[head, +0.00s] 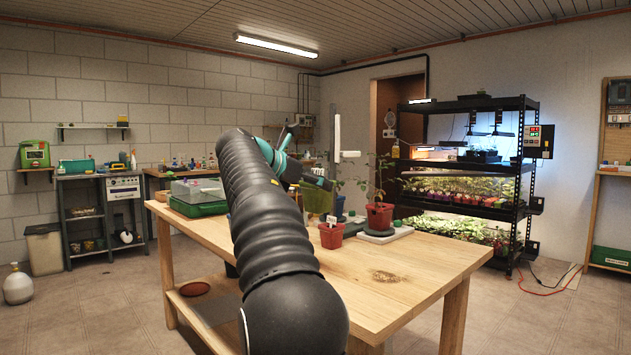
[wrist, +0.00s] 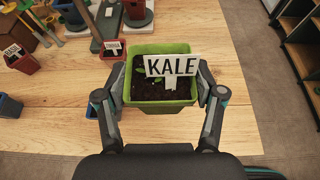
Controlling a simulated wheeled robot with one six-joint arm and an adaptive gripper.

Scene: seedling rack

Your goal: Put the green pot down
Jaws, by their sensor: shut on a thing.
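The green pot (wrist: 133,99) is square, with dark soil, small green leaves and a white sign reading KALE. It lies between the two fingers of my gripper (wrist: 162,82), which are shut on its left and right sides. The wooden table (wrist: 235,128) is below and around it in the wrist view. I cannot tell whether the pot touches the table or hangs just above it. In the head view part of the green pot (head: 318,199) shows to the right of my arm, which hides the rest.
A red pot (wrist: 22,63) with a white tag, another tagged red pot (wrist: 113,55) and a blue pot (wrist: 10,106) stand left of and beyond the green pot. In the head view, the table's front right (head: 420,265) is bare, apart from some spilled soil (head: 386,277).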

